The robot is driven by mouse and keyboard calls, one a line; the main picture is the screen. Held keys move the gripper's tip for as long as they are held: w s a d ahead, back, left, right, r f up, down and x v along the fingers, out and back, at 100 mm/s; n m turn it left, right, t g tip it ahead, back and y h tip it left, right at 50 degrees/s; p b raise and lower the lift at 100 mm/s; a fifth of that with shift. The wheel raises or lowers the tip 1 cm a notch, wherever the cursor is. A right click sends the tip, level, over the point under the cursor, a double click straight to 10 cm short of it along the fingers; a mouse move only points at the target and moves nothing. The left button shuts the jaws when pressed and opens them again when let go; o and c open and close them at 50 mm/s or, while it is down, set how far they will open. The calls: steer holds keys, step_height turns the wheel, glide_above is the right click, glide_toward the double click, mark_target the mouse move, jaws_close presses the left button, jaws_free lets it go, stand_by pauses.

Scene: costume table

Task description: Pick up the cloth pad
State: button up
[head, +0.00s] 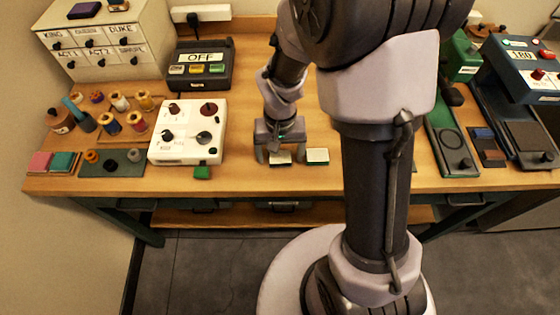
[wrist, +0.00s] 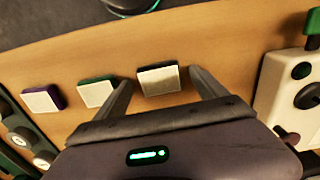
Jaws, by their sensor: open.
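Three small pads with pale tops lie in a row near the table's front edge. A pad with dark sides (wrist: 158,79) lies between the fingertips of my gripper (wrist: 160,74), with a gap on each side. It also shows in the head view (head: 280,159), under my gripper (head: 280,154). My gripper is open and empty. A green-edged pad (wrist: 97,93) lies beside it and shows in the head view (head: 317,155). A purple-edged pad (wrist: 43,99) is farther along, hidden behind my arm in the head view. I cannot tell which is the cloth pad.
A white control box (head: 188,132) with knobs stands left of my gripper, a small green block (head: 202,172) before it. The dark OFF box (head: 199,65) is behind. Spools (head: 109,123) stand farther left. Green and blue devices (head: 520,75) fill the right side.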

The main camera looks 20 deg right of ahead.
steer(key=c, duration=1.4)
